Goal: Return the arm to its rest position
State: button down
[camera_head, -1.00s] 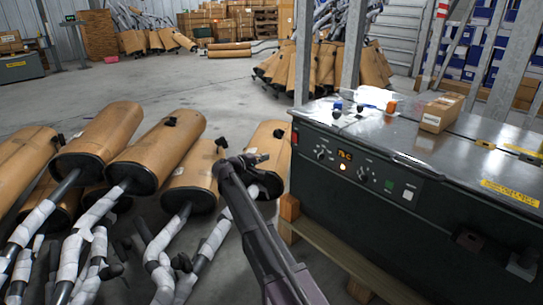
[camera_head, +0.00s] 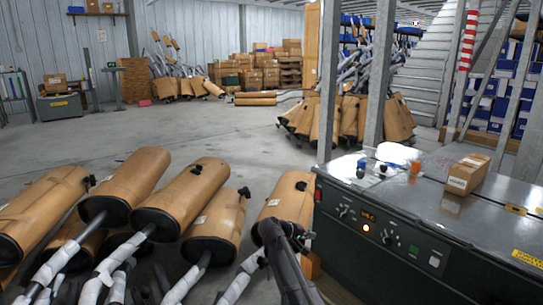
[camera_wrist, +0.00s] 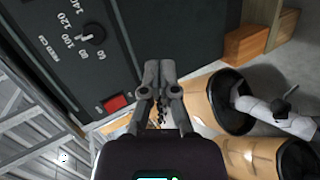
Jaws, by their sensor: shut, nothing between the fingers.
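My arm (camera_head: 290,275) reaches up from the bottom of the head view, beside the left end of the black machine (camera_head: 420,245). In the wrist view my gripper (camera_wrist: 158,68) is shut and empty, its two fingers together in front of the machine's dark panel (camera_wrist: 160,30). In the head view the gripper itself is hard to make out against the cardboard-wrapped muffler (camera_head: 285,200) behind my arm.
Several wrapped mufflers (camera_head: 190,200) lean at the left, close to my arm. A small box (camera_head: 468,174) and bottles lie on the machine's top. A steel post (camera_head: 327,90) stands behind it. More mufflers (camera_head: 350,115) stand further back. The floor (camera_head: 180,130) between is clear.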

jog(key=s+d+m+g+y+p, duration=0.25)
jog(key=s+y+p, duration=0.25)
jog(key=s, duration=1)
jog(key=s+d+m+g+y+p, duration=0.1)
jog(key=s+m+g+y+p, duration=0.3)
jog(key=s, duration=1)
notch_tip(320, 180, up, 39)
jog(key=n+y+p, duration=0.2)
jog(key=p, duration=3.6)
jog(key=shift+a+f+t, duration=0.15)
jog(key=shift+a+t, duration=0.1)
jog(key=shift+t, duration=0.1)
